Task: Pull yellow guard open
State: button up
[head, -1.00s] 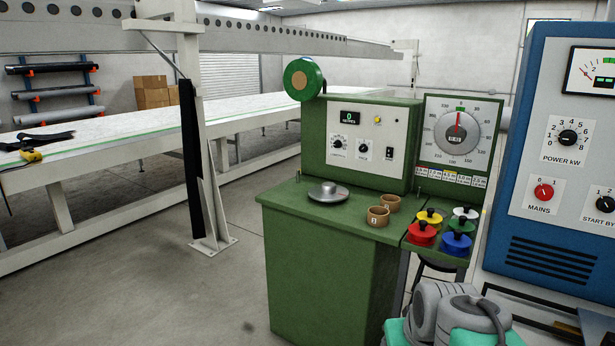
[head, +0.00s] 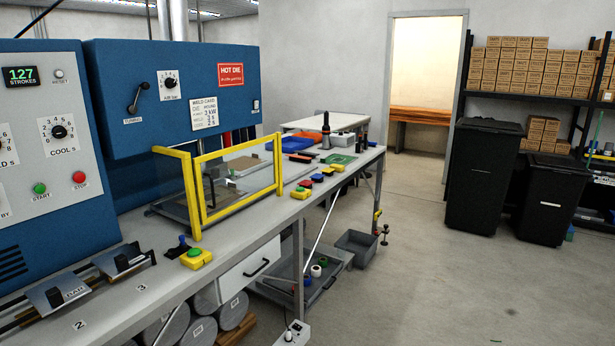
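The yellow guard (head: 198,196) is a yellow-framed cage with clear panels on the long bench, left of the picture's middle. It stands upright in front of the blue machine with the red "HOT DIE" sign. A front frame and a side frame meet at a near corner post. Behind it a flat plate and press parts show through the panels. I cannot tell whether the guard is fully closed or partly open. My gripper is not in view.
Yellow button boxes (head: 196,258) sit on the bench (head: 240,237) on both sides of the guard. Slide plates (head: 57,291) lie front left. A drawer (head: 248,270) and grey bins (head: 357,247) are below. Black wheelie bins (head: 481,175) stand right; the floor between is clear.

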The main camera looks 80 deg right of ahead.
aim_at(197, 161)
jog(key=z, duration=0.15)
jog(key=k, duration=0.4)
jog(key=z, duration=1)
jog(key=i, duration=0.7)
jog(key=z, duration=0.65)
jog(key=i, duration=0.1)
jog(key=u, duration=2.35)
jog(key=k, duration=0.25)
jog(key=z, duration=0.6)
jog(key=i, duration=0.15)
jog(key=u, duration=0.35)
